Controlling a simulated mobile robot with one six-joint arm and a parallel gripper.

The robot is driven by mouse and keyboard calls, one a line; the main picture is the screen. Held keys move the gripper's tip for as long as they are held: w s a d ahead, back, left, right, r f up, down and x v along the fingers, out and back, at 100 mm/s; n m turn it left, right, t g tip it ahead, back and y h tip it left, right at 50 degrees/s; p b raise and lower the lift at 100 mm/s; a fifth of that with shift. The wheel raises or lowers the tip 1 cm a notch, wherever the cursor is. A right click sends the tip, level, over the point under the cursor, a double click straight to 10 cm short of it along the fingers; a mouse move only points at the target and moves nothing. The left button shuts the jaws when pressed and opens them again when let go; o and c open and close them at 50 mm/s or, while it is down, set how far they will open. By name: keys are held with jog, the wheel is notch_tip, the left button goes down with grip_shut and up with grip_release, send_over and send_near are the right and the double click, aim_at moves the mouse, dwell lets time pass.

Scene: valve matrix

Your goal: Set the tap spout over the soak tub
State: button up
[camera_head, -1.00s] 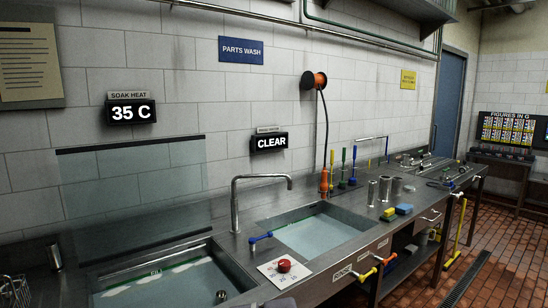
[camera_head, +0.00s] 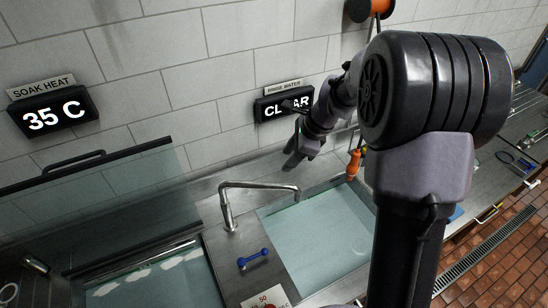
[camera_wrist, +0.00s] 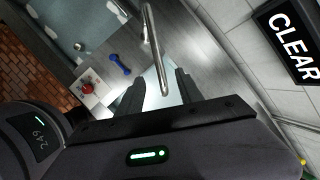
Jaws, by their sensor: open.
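The bent metal tap spout (camera_head: 262,186) rises from the deck between the two tubs. Its tip points right, over the rinse basin (camera_head: 322,235). The soak tub (camera_head: 203,265) lies to the left of the tap, under a glass screen. My gripper (camera_head: 293,165) hangs open above and behind the spout's tip, apparently apart from it. In the wrist view the spout (camera_wrist: 150,35) runs down the picture and its end appears between the open fingers (camera_wrist: 160,80). Whether they touch it is unclear. A blue lever (camera_head: 253,259) lies on the deck in front of the tap.
A red button (camera_wrist: 87,87) on a white plate is near the blue lever. The glass screen (camera_head: 95,195) stands at the left. The wall display reading CLEAR (camera_head: 284,104) is close behind my gripper. An orange-handled tool (camera_head: 354,163) hangs to the right.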

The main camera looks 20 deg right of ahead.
aim_at(266, 184)
jog(key=x, duration=1.6)
jog(key=shift+s+a+f, duration=0.15)
jog(key=shift+s+a, duration=0.05)
jog(key=shift+a, duration=0.1)
grip_shut()
dwell(0.4)
